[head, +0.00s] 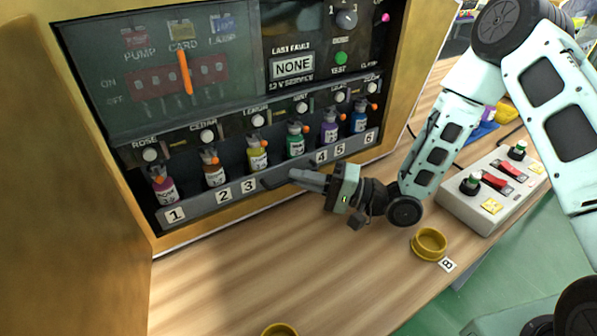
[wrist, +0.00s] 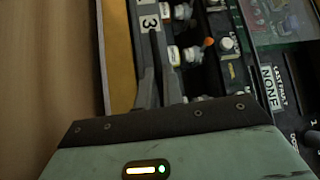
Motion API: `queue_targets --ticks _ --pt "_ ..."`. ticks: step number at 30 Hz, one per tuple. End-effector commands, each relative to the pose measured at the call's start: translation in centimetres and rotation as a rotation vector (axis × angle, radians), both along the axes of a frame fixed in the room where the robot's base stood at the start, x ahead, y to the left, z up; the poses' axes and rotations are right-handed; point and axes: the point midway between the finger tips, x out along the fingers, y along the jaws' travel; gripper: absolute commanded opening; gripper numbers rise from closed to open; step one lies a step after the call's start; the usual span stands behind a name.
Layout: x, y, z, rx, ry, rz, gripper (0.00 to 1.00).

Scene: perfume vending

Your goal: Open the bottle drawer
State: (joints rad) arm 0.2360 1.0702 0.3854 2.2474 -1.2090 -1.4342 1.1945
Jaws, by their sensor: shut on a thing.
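The bottle drawer has a long grey front (head: 235,205) with number labels 1 to 6, low in the vending cabinet. A row of small bottles with orange-tipped tops stands behind it, including a yellow bottle (head: 258,156) and a green bottle (head: 296,144). I cannot tell whether the drawer is pulled out. My gripper (head: 292,176) reaches in from the right and is shut on the dark drawer handle (head: 276,183), between labels 3 and 4. In the wrist view, my gripper (wrist: 150,50) lies against the drawer front beside label 3 (wrist: 150,22); its fingers hide most of the handle.
The wooden counter (head: 230,285) in front of the drawer is mostly clear. A switch box (head: 492,190) stands at the right. A cabinet panel (head: 60,180) rises at left.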

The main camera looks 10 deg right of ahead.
Motion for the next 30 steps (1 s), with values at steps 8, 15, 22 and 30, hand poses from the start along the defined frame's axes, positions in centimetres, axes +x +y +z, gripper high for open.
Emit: queue_targets --ticks 8,15,22,30 --pt "-0.2 -0.1 0.0 -0.001 -0.001 0.001 0.0" --pt "-0.2 -0.1 0.0 0.0 -0.001 0.0 0.18" --pt "-0.1 -0.1 1.1 0.001 -0.004 0.0 0.18" --pt "-0.1 -0.1 6.5 0.007 -0.016 -0.001 0.71"
